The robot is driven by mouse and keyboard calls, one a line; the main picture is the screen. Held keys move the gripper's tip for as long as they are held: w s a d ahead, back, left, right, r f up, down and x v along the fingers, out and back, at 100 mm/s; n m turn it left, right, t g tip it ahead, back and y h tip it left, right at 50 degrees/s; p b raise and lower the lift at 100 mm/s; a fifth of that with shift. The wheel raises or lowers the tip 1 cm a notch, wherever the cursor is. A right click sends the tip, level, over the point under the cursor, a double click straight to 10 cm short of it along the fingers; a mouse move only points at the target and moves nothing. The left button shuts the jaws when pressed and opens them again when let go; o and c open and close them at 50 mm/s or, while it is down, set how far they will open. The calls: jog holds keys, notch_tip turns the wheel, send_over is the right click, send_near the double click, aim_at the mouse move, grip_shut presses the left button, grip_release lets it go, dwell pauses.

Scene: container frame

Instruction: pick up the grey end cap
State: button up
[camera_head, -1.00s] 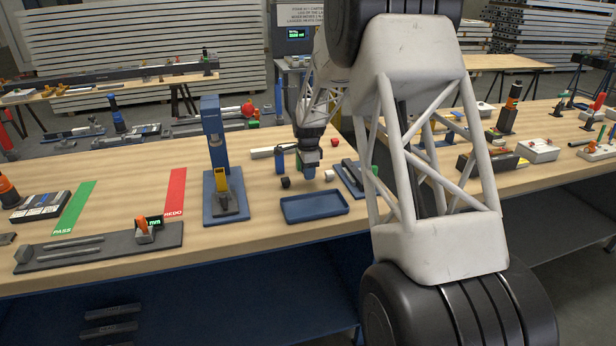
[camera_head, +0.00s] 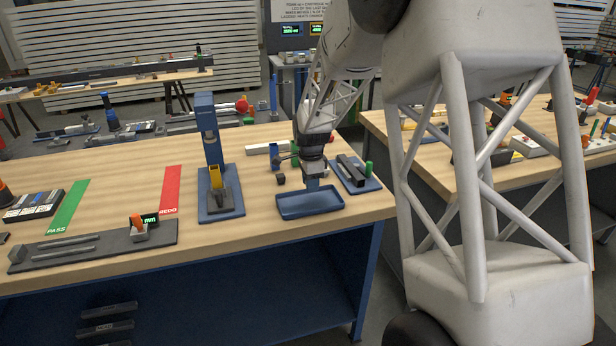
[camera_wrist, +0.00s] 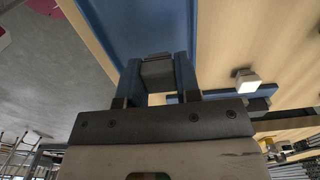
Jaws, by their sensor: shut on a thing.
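The grey end cap (camera_wrist: 157,73) shows in the wrist view as a small grey block between the two blue fingers of my gripper (camera_wrist: 158,80). The fingers press on it from both sides. In the head view my gripper (camera_head: 312,185) points down above the back part of the blue tray (camera_head: 312,213); the cap cannot be made out there. The tray also shows in the wrist view (camera_wrist: 125,18), beyond the fingers. The cap's exact height above the tray is hard to tell.
A black cube (camera_head: 281,179) lies just left of my gripper. A white cube (camera_wrist: 247,81) shows in the wrist view. A blue press stand (camera_head: 210,150) stands to the left. A blue plate with a dark bar (camera_head: 351,170) and a green cylinder (camera_head: 369,168) are to the right.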

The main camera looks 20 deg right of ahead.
jog(key=shift+s+a+r, duration=0.15)
jog(key=shift+s, duration=1.45)
jog(key=shift+a, duration=0.15)
jog(key=shift+w+a, duration=0.1)
jog(key=shift+a, duration=0.5)
jog(key=a+n, duration=0.1)
jog(key=a, duration=0.3)
jog(key=a+r+n, duration=0.1)
jog(key=a, duration=0.4)
jog(key=w+a+r, duration=0.1)
jog(key=a, duration=0.4)
jog(key=shift+n, duration=0.4)
jog(key=w+a+r+m, duration=0.2)
jog(key=w+a+r, duration=0.9)
jog(key=a, duration=0.1)
jog(key=shift+r+m, duration=0.2)
jog(key=shift+m, duration=0.2)
jog(key=shift+w+f, duration=0.1)
jog(key=shift+f, duration=0.05)
jog(key=shift+f, duration=2.5)
